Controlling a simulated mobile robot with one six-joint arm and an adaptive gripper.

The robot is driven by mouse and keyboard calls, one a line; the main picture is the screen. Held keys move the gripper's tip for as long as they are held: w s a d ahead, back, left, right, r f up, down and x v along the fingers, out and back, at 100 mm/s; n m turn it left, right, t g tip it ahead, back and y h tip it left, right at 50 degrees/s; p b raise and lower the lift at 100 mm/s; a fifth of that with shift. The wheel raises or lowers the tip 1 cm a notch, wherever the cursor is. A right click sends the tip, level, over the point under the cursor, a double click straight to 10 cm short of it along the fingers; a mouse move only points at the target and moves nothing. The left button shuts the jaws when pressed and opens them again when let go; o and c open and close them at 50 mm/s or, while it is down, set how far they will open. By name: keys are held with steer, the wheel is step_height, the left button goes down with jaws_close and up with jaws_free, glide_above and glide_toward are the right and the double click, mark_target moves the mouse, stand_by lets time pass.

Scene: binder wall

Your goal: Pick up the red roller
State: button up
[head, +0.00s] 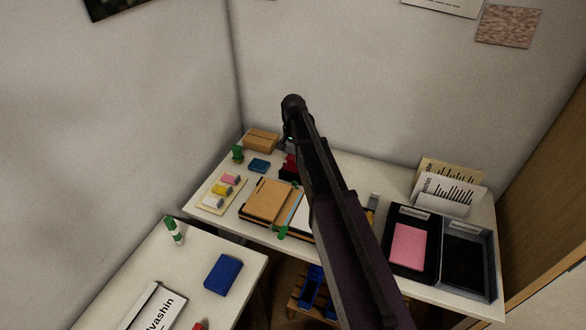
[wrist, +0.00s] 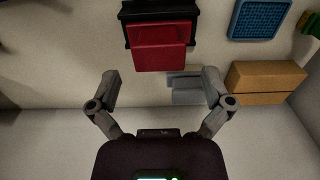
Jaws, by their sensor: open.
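My gripper (wrist: 160,78) is open and empty in the wrist view, its two fingers spread wide. A red block with flat faces (wrist: 159,46), set against a black part, lies just beyond the fingertips, apart from them. It also shows in the head view (head: 289,163), partly hidden behind my arm. I cannot tell whether it is the red roller; it looks boxy. Another small red thing (head: 200,326) is cut off by the bottom edge of the head view, on the near table, too little seen to name.
The far table holds a cardboard box (head: 261,140), a blue pad (head: 258,166), a tray with pink, yellow and white pieces (head: 211,207), a wooden board (head: 269,200) and black trays (head: 467,262). Walls close behind limit room. A blue book (head: 223,275) lies on the near table.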

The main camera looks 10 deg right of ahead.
mark_target(293, 157)
steer(key=shift+f, duration=0.1)
steer(key=shift+f+b, duration=2.5)
steer(key=shift+b, duration=0.1)
steer(key=c, duration=1.1)
